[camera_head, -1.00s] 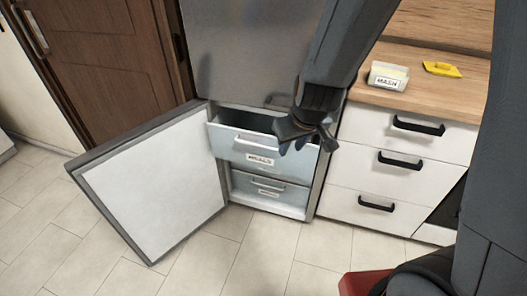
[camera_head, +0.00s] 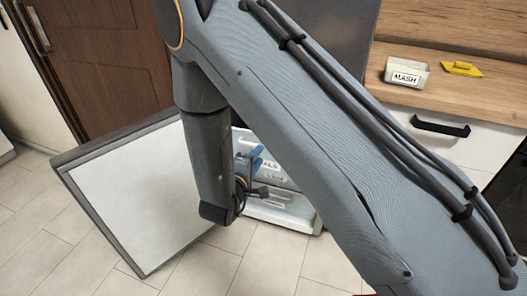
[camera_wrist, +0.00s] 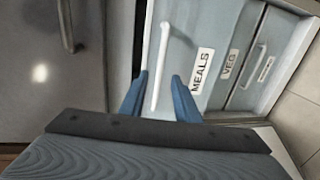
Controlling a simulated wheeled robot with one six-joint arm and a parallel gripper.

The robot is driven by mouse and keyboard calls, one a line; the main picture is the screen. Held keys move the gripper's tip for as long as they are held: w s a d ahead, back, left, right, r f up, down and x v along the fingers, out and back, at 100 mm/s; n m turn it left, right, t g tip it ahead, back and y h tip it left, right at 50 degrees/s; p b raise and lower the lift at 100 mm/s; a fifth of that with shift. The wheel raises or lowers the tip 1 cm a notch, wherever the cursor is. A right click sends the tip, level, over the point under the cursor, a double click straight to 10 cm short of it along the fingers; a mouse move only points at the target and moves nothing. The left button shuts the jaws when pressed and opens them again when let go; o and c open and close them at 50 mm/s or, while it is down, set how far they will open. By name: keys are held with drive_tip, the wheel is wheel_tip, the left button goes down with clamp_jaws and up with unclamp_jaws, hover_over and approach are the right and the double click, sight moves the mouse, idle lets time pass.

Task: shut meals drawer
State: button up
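The meals drawer (camera_wrist: 198,35) is a pale blue-grey freezer drawer with a MEALS label and a light bar handle (camera_wrist: 161,60). In the wrist view my gripper (camera_wrist: 158,78) is open, its two blue fingers on either side of the handle, with gaps to it. I cannot tell how far out the drawer stands. In the head view my arm hides most of it; only part of the front (camera_head: 270,166) with the label's last letters shows, beside my gripper (camera_head: 254,160).
The freezer door (camera_head: 135,195) stands wide open on the left. A VEG drawer (camera_wrist: 235,35) and another labelled drawer lie below. On the right are a white cabinet and wood counter with a MASH tub (camera_head: 405,75) and yellow lid (camera_head: 462,68). The floor is clear.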

drive_tip(key=x, duration=0.6)
clamp_jaws()
